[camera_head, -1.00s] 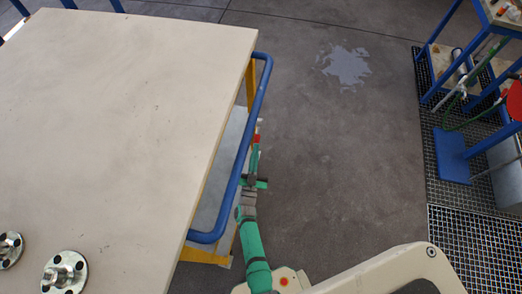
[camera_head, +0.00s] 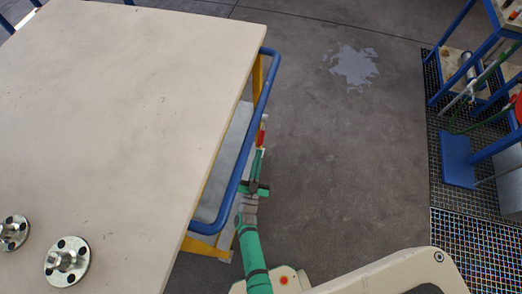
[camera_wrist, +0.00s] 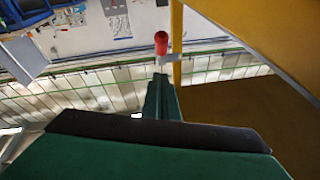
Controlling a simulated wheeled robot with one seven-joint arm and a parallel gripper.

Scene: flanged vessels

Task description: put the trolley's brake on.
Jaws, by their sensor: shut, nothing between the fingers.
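The trolley has a pale top (camera_head: 130,90), a blue push rail (camera_head: 238,165) on its right side and yellow legs. A red knob (camera_head: 262,137) shows just outside the rail. In the wrist view the red knob (camera_wrist: 161,42) stands on a grey lever beside a yellow post (camera_wrist: 177,40). My gripper (camera_head: 259,158), green, reaches down outside the rail with its tip close to the knob. In the wrist view my shut fingers (camera_wrist: 161,95) point at the lever just below the knob. I cannot tell whether they touch it.
Two metal flanges (camera_head: 67,262) lie on the trolley top at the lower left. A pale wet patch (camera_head: 353,65) is on the floor. Open floor lies right of the trolley. A blue-framed rack (camera_head: 462,70) and dark grating (camera_head: 460,230) are at the far right.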

